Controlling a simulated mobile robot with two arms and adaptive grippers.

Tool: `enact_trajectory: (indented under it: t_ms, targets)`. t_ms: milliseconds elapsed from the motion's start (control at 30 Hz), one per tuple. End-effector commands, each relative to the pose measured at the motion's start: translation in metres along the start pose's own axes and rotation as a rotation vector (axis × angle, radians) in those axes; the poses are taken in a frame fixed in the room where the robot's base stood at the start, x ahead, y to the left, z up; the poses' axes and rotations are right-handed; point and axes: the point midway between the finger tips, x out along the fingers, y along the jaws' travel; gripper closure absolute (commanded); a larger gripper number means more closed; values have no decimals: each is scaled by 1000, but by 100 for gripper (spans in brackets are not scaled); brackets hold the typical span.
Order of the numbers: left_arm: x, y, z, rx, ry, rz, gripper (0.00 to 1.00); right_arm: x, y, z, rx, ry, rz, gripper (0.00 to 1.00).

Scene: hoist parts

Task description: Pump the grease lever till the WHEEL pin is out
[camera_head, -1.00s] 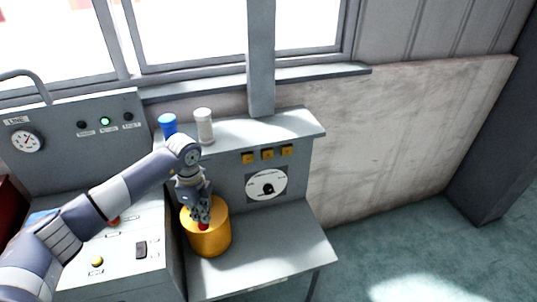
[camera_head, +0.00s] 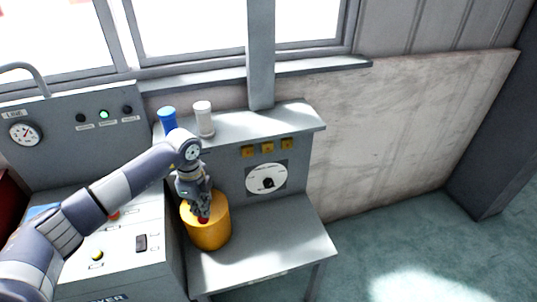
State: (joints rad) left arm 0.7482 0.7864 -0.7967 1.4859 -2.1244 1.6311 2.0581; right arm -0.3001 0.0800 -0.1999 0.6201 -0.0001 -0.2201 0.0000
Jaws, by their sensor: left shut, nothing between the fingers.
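A yellow cylinder (camera_head: 212,236) stands on the grey bench (camera_head: 268,250), with a small red part (camera_head: 203,220) at its top. My left gripper (camera_head: 202,212) is shut and points down at the top of the cylinder, right at the red part. The gripper covers much of the cylinder's top, and I cannot tell whether it touches the red part. A white dial with a black knob (camera_head: 268,183) is on the panel behind. I cannot make out a pin or the word WHEEL. My right gripper is not in view.
Three orange labelled blocks (camera_head: 267,147) are on the panel. A console (camera_head: 128,255) with a gauge (camera_head: 25,134) and buttons is at left. The bench's right part is clear.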

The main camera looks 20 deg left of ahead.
Motion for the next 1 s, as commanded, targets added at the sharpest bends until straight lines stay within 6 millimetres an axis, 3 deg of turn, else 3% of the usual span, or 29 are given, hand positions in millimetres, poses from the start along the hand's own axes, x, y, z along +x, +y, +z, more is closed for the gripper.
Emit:
enact_trajectory:
  t_ms: [1000]
  targets:
    - [64,-5,3,1,-1,1,100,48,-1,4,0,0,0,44]
